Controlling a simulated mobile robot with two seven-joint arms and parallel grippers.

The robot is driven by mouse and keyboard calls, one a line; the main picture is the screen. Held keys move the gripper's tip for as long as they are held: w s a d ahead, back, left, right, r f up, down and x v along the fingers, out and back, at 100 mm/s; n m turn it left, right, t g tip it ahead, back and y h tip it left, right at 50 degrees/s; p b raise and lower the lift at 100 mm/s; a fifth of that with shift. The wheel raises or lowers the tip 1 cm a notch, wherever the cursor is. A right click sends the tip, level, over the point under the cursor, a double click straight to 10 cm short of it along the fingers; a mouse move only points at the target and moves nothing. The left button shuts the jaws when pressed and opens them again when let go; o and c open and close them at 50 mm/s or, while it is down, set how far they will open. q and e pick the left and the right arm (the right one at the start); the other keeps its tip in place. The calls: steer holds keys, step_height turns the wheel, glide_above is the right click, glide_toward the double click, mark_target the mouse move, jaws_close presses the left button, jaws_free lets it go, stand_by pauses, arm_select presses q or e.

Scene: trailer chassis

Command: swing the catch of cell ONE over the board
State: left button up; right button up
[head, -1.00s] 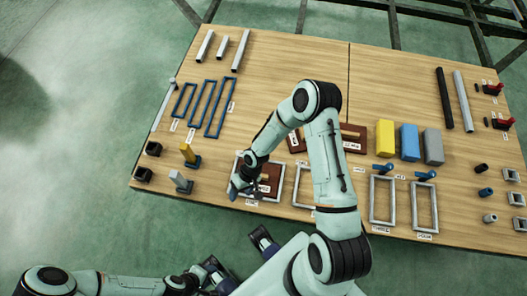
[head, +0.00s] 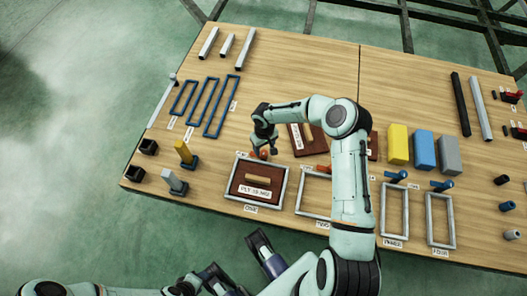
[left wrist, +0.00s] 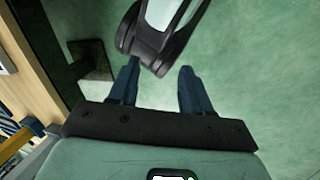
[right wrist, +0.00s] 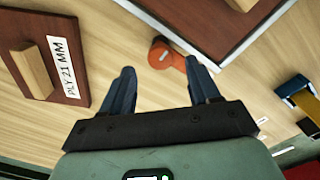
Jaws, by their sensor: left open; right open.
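Cell ONE is a grey frame (head: 237,201) with a brown board (head: 244,183) lying inside, labelled PLY 15 MM. Its orange catch (head: 260,154) is at the frame's far side, partly covered by my right gripper (head: 263,148). In the right wrist view the catch (right wrist: 160,54) lies outside the frame rail (right wrist: 170,32), clear of the board. It shows between and just beyond the open, empty fingertips of my right gripper (right wrist: 160,66); one finger hides part of it. My left gripper (left wrist: 161,66) is open and empty over the floor, off the table.
A brown board labelled PLY 21 MM (right wrist: 75,75) lies beside the catch. Cell TWO's frame (head: 305,204) stands right of cell ONE. My right forearm covers part of the table.

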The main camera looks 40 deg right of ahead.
mark_target(264, 153)
steer(key=shift+f+b, duration=0.3)
steer(key=shift+f, duration=1.55)
arm_select(q)
steer(key=shift+w+a+f+t, duration=0.3)
steer(key=shift+w+f, duration=0.2)
steer(key=shift+w, duration=0.1)
arm_select(e)
steer(key=c, duration=1)
steer(key=shift+c, duration=0.2)
